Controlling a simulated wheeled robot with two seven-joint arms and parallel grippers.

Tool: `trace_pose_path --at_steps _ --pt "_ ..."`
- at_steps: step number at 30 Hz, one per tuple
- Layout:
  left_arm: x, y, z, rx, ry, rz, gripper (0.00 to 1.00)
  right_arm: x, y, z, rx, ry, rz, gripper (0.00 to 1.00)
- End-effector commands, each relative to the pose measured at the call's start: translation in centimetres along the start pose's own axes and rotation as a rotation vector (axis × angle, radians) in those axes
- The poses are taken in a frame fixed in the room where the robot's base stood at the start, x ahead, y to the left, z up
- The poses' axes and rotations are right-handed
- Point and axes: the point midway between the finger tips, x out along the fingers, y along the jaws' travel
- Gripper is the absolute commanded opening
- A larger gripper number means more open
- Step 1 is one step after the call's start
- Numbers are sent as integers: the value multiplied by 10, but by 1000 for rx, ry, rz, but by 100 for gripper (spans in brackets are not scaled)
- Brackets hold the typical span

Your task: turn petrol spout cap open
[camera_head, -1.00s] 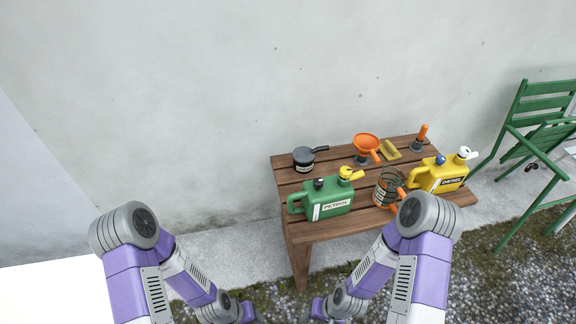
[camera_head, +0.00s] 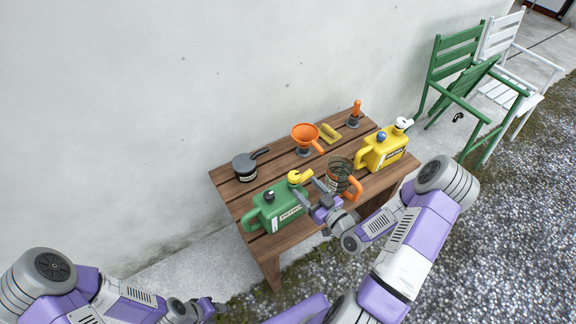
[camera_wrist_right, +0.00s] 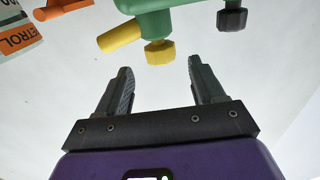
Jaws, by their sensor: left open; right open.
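The green petrol can (camera_head: 283,212) stands upright on the front left of the wooden table. Its yellow spout (camera_head: 304,177) points right, with a cap (camera_head: 294,177) at its base. A black cap (camera_head: 268,197) sits further left on the can. My right gripper (camera_head: 312,192) is open and empty, just right of the spout. In the right wrist view the can (camera_wrist_right: 160,20) is upside down, and the spout cap (camera_wrist_right: 160,52) shows beyond the open fingers, between their lines and apart from them. My left gripper (camera_head: 212,308) is open and empty, low and away from the table.
A yellow can (camera_head: 383,152), an orange funnel (camera_head: 305,134) and a grey pot (camera_head: 245,168) share the table (camera_head: 235,190). The wall stands behind.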

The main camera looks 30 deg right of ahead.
Motion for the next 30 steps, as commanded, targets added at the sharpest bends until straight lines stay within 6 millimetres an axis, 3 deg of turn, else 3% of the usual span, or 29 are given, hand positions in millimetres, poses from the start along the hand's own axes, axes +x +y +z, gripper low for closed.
trace_pose_path --at_steps 13,25,30 --pt "10 -4 0 -1 -1 0 43 62 0 0 -3 6 -1 68" --pt "10 -4 0 0 -1 0 43 72 0 -1 0 4 0 68" --pt "10 -4 0 0 -1 0 43 72 0 -1 0 4 0 44"
